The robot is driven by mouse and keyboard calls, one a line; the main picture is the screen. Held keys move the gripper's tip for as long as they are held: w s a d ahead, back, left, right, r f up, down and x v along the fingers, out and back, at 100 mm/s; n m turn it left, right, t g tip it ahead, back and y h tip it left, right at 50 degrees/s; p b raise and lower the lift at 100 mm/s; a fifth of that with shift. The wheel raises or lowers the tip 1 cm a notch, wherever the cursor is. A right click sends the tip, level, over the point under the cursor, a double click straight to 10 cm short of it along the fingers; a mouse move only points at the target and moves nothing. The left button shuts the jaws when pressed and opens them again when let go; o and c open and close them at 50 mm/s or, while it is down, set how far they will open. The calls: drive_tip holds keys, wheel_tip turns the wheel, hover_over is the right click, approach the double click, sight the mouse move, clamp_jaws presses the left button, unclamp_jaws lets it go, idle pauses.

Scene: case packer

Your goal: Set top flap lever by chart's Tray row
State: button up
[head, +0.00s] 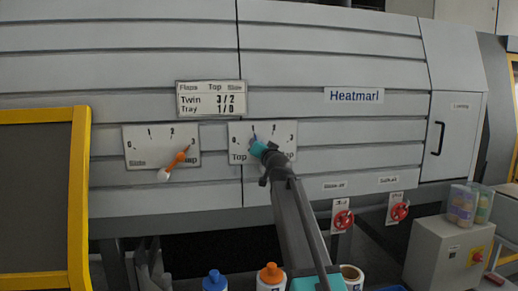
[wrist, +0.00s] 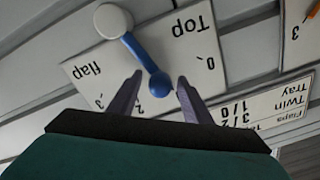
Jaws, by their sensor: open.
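The top flap plate (head: 289,152) carries a scale from 0 to 3; it appears upside down in the wrist view (wrist: 195,28). My gripper (head: 258,147) is at this plate and hides most of the lever there. The chart (head: 211,99) reads Tray 1/0, Top then Side.
The side flap plate (head: 133,134) is to the left, its orange lever (head: 181,157) pointing near 3. A yellow-framed panel (head: 79,200) stands at far left. Red valve handles (head: 343,219) are lower right. Bottles (head: 271,278) stand below my arm.

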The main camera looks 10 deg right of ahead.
drive_tip(key=s+b, duration=0.2)
drive_tip(key=s, duration=1)
drive_tip(key=shift+s+b, duration=0.35)
drive_tip(key=shift+f, duration=0.1)
